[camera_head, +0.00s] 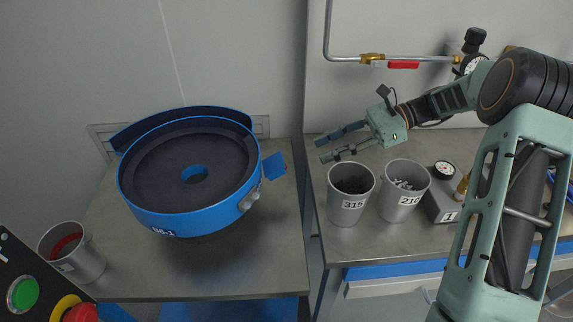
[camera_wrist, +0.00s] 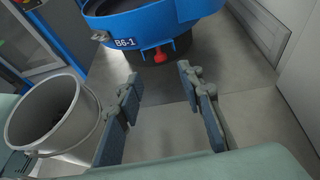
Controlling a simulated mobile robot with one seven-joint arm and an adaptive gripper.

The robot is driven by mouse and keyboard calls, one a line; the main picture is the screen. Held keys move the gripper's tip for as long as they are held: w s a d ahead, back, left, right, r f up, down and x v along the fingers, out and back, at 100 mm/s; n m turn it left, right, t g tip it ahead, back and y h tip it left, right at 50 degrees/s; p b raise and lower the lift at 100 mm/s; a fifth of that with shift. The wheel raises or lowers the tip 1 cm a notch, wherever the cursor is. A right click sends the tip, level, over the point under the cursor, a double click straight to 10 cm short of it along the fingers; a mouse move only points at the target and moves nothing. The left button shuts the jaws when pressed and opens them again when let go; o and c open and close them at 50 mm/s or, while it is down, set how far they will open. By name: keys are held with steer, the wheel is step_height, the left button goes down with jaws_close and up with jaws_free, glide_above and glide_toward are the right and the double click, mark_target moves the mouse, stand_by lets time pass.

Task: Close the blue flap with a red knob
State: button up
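A round blue bowl feeder marked B6-1 (camera_head: 180,222) stands on the left steel table. A small blue flap (camera_head: 275,165) sticks out from its right side in the head view. The wrist view shows the bowl (camera_wrist: 185,12) at the top, with a red knob (camera_wrist: 159,52) under its rim. I cannot tell whether the knob sits on the flap; no knob shows in the head view. My gripper (camera_head: 322,150) is to the right of the flap, apart from it. In the wrist view my gripper (camera_wrist: 158,75) is open with nothing between the fingers.
Two grey buckets, 315 (camera_head: 345,212) and 210 (camera_head: 402,207), stand on the right table below my gripper. One bucket also shows in the wrist view (camera_wrist: 30,105). Another bucket (camera_head: 85,265) and a button panel (camera_head: 22,262) are at left. A pipe (camera_head: 420,58) runs along the back wall.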

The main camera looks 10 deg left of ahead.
mark_target(276, 168)
steer(key=x, duration=1)
steer(key=shift+a+f+b, duration=0.15)
steer(key=shift+a+b, duration=0.15)
steer(key=shift+s, duration=0.1)
steer(key=shift+c, duration=0.4)
jaws_close()
